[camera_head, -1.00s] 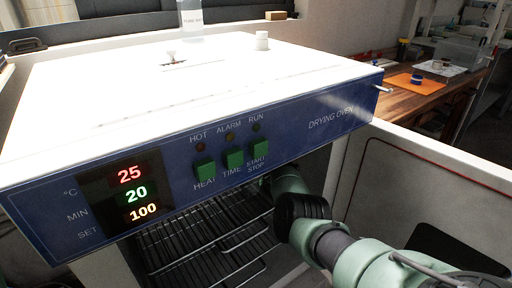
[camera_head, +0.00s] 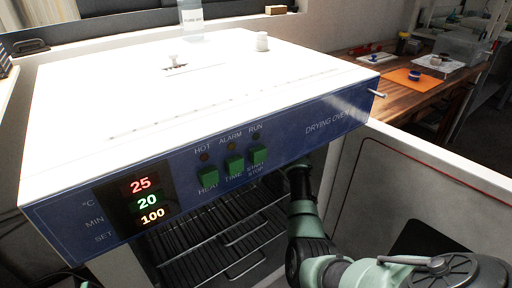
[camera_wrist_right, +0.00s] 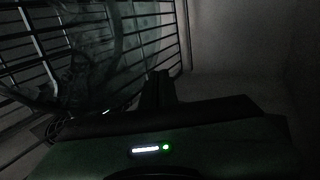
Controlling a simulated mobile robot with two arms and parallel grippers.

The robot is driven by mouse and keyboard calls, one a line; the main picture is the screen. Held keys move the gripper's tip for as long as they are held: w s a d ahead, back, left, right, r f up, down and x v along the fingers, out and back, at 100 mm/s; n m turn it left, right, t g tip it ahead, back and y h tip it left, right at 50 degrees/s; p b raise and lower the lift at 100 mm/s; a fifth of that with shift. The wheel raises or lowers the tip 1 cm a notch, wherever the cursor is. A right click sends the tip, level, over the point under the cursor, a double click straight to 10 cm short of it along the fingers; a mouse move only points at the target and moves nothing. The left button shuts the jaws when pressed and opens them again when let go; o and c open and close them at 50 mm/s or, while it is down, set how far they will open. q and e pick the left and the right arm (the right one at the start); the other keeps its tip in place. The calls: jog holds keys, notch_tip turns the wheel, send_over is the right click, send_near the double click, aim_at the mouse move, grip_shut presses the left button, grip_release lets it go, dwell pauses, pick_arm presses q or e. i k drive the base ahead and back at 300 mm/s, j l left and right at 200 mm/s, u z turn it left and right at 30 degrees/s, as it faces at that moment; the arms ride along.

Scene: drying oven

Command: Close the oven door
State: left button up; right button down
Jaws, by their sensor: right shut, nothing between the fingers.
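The drying oven (camera_head: 190,95) is a white box with a blue front panel, which shows 25, 20 and 100. Its door (camera_head: 375,205) stands open at the right, and I see its pale inner face with a thin red line. My right arm reaches in under the panel on the door side. Its gripper is hidden in the head view. In the right wrist view the right gripper (camera_wrist_right: 158,88) is dark, shut and empty, with wire racks (camera_wrist_right: 90,55) at the left and a plain grey surface at the right. My left gripper is in neither view.
Wire racks (camera_head: 225,235) fill the open chamber to the left of my right arm. A bottle (camera_head: 191,18) and a small white cap (camera_head: 262,41) are at the oven's top. A wooden bench (camera_head: 400,92) with an orange mat stands behind the door.

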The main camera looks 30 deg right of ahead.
aim_at(395, 192)
jog(key=k, duration=1)
